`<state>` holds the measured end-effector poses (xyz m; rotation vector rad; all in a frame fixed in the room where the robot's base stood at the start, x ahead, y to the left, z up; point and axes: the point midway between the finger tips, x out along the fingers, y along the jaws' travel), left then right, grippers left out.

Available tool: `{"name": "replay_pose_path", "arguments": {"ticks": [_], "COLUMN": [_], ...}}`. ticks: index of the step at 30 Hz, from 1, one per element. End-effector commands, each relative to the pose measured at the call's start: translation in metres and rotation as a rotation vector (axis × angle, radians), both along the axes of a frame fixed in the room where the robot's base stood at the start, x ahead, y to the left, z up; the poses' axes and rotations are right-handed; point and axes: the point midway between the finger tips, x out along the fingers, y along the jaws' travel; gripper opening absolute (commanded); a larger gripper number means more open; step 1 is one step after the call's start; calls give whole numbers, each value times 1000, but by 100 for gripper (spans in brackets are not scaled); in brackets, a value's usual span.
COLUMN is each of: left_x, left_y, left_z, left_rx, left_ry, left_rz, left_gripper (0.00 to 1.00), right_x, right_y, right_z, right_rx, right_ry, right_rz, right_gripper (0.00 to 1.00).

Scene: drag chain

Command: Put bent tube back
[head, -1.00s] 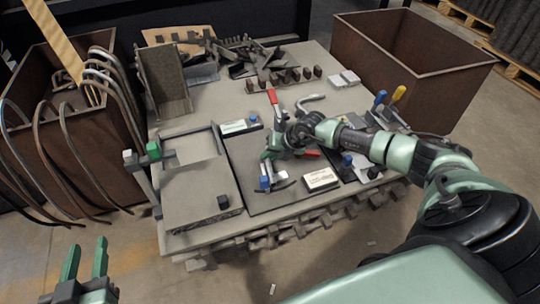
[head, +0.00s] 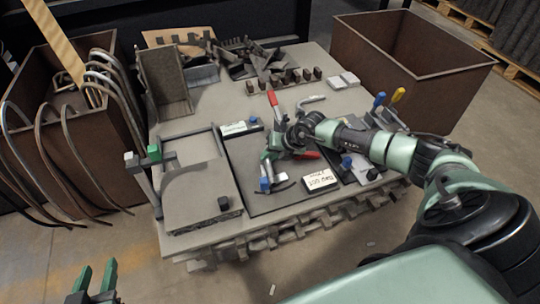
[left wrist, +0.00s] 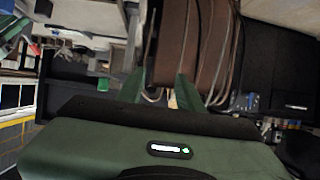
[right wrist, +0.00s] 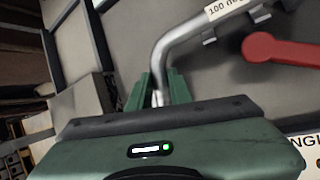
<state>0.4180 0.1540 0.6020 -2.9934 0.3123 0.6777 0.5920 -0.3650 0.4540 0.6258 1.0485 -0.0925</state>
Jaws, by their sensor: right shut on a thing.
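In the right wrist view a silver bent tube (right wrist: 182,40) runs up from between my right gripper's fingers (right wrist: 159,80) and bends to the right, near a label reading about 100 deg. My right gripper is shut on its near end. In the head view this gripper (head: 270,155) is over the dark plate on the table, and its own arm partly hides the tube. My left gripper (head: 97,268) is open and empty at the lower left, away from the table; its spread fingers also show in the left wrist view (left wrist: 160,90).
A brown bin (head: 88,150) with several bent tubes (head: 75,160) over its edge stands left of the table (head: 215,110). Another brown bin (head: 410,85) stands at the back right. Red-handled clamps (head: 272,98), a slotted rack (head: 285,85) and a box-like fixture (head: 195,190) crowd the table.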

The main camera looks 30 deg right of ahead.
Motion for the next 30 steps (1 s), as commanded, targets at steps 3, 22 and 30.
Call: {"name": "replay_pose_path", "arguments": {"ticks": [3,22,30], "left_x": [-2,-16,-23], "left_y": [2,10,13], "left_z": [-3,-21,-28], "left_rx": [7,37,47], "left_ry": [23,139,185], "left_rz": [2,14,16], "left_gripper": [36,36,36], "right_x": [1,1,0], "right_y": [0,0,0], "right_z": [2,7,9], "right_rx": [0,0,0], "right_ry": [-1,-1,-1], "right_rz": [0,0,0], "right_gripper": [0,0,0]}}
